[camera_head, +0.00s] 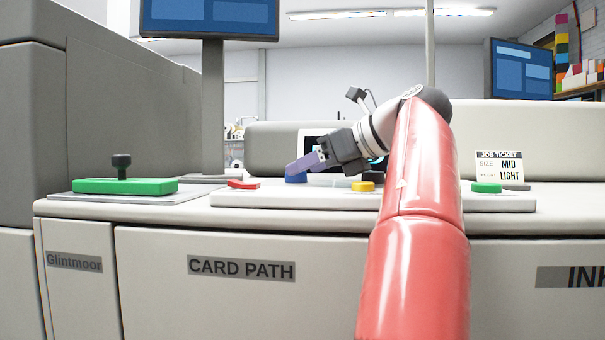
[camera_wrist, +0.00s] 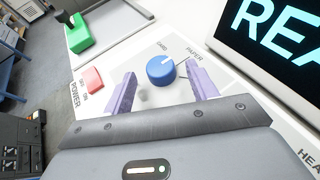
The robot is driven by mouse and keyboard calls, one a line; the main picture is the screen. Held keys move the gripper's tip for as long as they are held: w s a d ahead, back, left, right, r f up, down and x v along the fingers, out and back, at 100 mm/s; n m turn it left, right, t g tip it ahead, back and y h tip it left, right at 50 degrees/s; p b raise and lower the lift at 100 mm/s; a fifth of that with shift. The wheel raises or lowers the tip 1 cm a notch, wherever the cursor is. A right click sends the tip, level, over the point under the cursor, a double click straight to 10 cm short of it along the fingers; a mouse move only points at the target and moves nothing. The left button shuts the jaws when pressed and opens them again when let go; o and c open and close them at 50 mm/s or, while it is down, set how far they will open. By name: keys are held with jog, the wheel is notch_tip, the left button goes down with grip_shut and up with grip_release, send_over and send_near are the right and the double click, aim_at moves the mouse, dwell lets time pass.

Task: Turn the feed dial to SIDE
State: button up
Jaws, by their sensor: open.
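A blue dial (camera_wrist: 160,71) shows in the wrist view, with a white pointer mark towards its upper right. I see no FEED or SIDE lettering. My gripper (camera_wrist: 162,72) is open, its two purple fingers on either side of the dial with gaps between; contact cannot be seen. In the head view the gripper (camera_head: 306,164) is just above the blue dial (camera_head: 297,178), partly covering it. A yellow dial (camera_head: 363,186) and a green dial (camera_head: 487,188) stand further right.
A red POWER switch (camera_wrist: 92,78) is left of the blue dial. A green block with a black knob (camera_head: 125,185) lies further left. A lit screen (camera_wrist: 280,40) stands close on the right. A job ticket (camera_head: 499,166) reads MID and LIGHT.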

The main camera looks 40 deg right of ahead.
jog(key=shift+x, duration=1.2)
jog(key=c, duration=1)
